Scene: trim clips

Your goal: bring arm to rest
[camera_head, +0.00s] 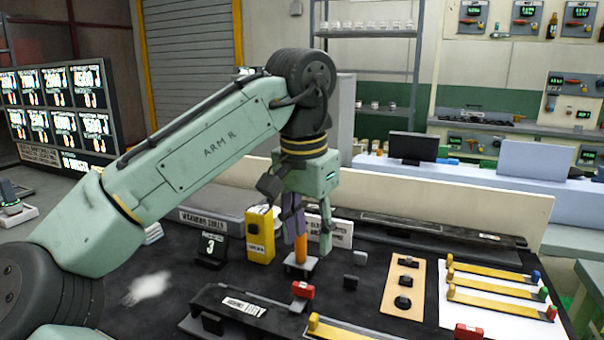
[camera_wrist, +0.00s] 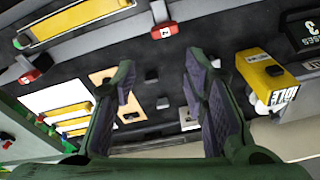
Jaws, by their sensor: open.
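My gripper (camera_head: 309,236) hangs pointing down over the black work table (camera_head: 180,285), in front of a low cream wall. Its green fingers with purple pads stand apart in the wrist view (camera_wrist: 158,82), with nothing held between them. My arm reaches from the lower left, up to a raised joint and down to the gripper. An orange upright piece (camera_head: 301,246) on a pale base shows behind or beside the fingertips; I cannot tell how close it is. A yellow box (camera_head: 260,236) stands just left of the gripper and also shows at the right of the wrist view (camera_wrist: 262,78).
A wooden board with black clips (camera_head: 404,285) and a white sheet with yellow strips (camera_head: 495,298) lie to the right. A dark rail with a red clip (camera_head: 303,290) lies in front. A black number sign (camera_head: 212,248) stands left of the yellow box. Small dark blocks sit between.

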